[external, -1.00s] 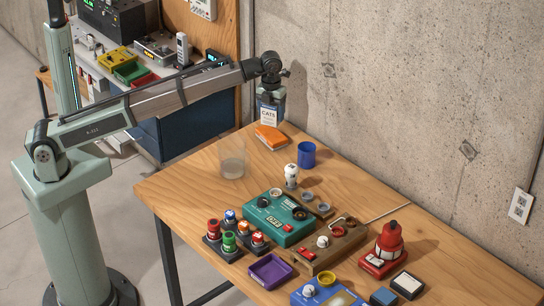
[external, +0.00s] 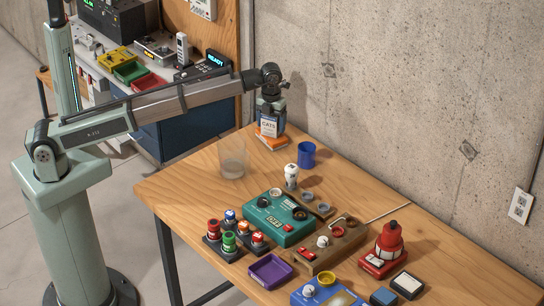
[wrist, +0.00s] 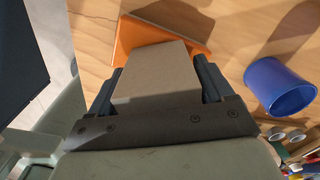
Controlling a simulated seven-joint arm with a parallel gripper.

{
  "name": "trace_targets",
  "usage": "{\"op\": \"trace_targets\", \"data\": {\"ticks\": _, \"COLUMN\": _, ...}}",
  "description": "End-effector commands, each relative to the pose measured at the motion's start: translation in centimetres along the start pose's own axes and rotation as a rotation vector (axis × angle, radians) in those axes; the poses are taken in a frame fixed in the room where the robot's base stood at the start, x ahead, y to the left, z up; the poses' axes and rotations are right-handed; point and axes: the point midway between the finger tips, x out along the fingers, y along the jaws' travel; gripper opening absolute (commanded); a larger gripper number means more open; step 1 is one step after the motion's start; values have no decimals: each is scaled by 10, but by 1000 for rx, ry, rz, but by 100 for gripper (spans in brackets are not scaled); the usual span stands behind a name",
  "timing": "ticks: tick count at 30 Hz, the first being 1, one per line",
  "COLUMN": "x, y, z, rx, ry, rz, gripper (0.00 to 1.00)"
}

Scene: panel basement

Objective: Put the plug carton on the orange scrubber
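The plug carton (external: 268,126) is a small blue and white box with a printed label; its plain brown top shows in the wrist view (wrist: 158,72). My gripper (external: 270,107) is shut on it, with a dark finger against each side in the wrist view (wrist: 160,84). The carton is upright. The orange scrubber (external: 272,143) lies flat on the far end of the wooden table, directly under the carton. Its orange edge shows beyond the carton in the wrist view (wrist: 132,36). The carton's base seems to meet the scrubber; firm contact is hard to tell.
A blue cup (external: 306,156) stands close to the right of the scrubber. A clear tumbler (external: 232,160) stands to its front left. A white bulb-shaped object (external: 291,176), a teal box (external: 276,219) and several small items fill the nearer table. A concrete wall rises behind.

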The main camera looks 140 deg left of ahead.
Motion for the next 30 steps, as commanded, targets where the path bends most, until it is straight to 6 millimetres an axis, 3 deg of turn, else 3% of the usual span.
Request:
{"op": "trace_targets", "data": {"ticks": 5, "x": 0, "y": 0, "z": 0, "rx": 0, "ry": 0, "rz": 0, "gripper": 96}}
{"op": "trace_targets", "data": {"ticks": 16, "x": -9, "y": 0, "z": 0, "rx": 0, "ry": 0, "rz": -1, "gripper": 96}}
{"op": "trace_targets", "data": {"ticks": 30, "x": -91, "y": -1, "z": 1, "rx": 0, "ry": -1, "rz": -1, "gripper": 96}}
